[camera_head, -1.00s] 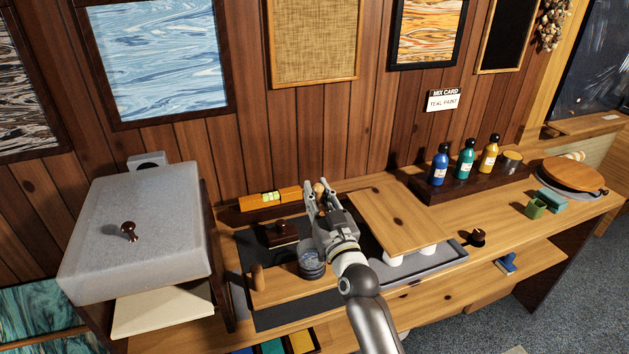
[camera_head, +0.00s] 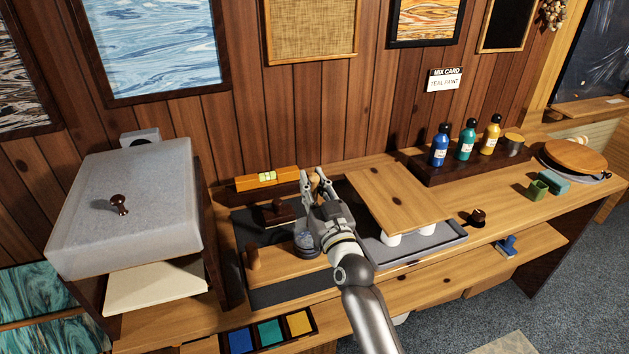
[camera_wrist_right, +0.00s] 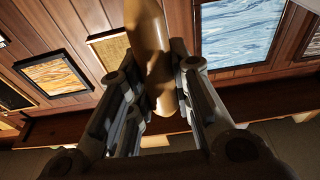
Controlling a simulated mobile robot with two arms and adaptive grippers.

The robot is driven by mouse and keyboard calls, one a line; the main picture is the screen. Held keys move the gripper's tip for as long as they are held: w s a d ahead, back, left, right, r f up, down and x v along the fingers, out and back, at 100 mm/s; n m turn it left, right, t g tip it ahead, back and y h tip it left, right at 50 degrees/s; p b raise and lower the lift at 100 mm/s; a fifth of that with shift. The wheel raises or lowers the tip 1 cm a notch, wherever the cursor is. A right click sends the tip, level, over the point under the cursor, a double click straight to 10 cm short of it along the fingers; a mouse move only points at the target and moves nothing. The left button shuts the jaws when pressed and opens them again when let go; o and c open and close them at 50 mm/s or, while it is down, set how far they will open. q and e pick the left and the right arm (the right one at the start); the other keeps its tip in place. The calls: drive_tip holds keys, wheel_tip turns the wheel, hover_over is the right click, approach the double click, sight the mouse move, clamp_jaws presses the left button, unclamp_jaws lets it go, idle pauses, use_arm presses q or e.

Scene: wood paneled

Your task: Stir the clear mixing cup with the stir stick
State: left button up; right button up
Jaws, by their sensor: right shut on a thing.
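My right gripper (camera_head: 313,182) is over the workbench, just above and beside the clear mixing cup (camera_head: 304,241) in the head view. It partly covers the cup, which stands on the wooden board. In the right wrist view, my right gripper (camera_wrist_right: 155,85) is shut on the stir stick (camera_wrist_right: 148,38), a tan wooden rod between its fingers. In the head view only a small tan end of the stick (camera_head: 321,173) shows by the fingertips. Its lower end is hidden, so I cannot tell whether it is inside the cup. My left gripper is not in view.
A short wooden peg (camera_head: 252,256) stands left of the cup. A dark stamp-like block (camera_head: 278,211) is behind it. A raised wooden board (camera_head: 392,200) stands over the grey tray (camera_head: 430,246) to the right. Paint bottles (camera_head: 466,142) are in a rack farther right.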

drive_tip(key=shift+f+b, duration=0.5)
drive_tip(key=shift+f, duration=0.35)
drive_tip(key=shift+w+a+f+b, duration=0.1)
drive_tip(key=shift+w+f+b, duration=0.1)
drive_tip(key=shift+f+b, duration=0.3)
drive_tip(key=shift+w+a+f+b, duration=0.15)
drive_tip(key=shift+f+b, duration=0.15)
drive_tip(key=shift+f, duration=0.25)
drive_tip(key=shift+w+f+b, duration=0.25)
drive_tip(key=shift+f+b, duration=0.7)
drive_tip(key=shift+f, duration=0.25)
drive_tip(key=shift+w+f+b, duration=0.25)
drive_tip(key=shift+f+b, duration=0.7)
drive_tip(key=shift+f, duration=0.25)
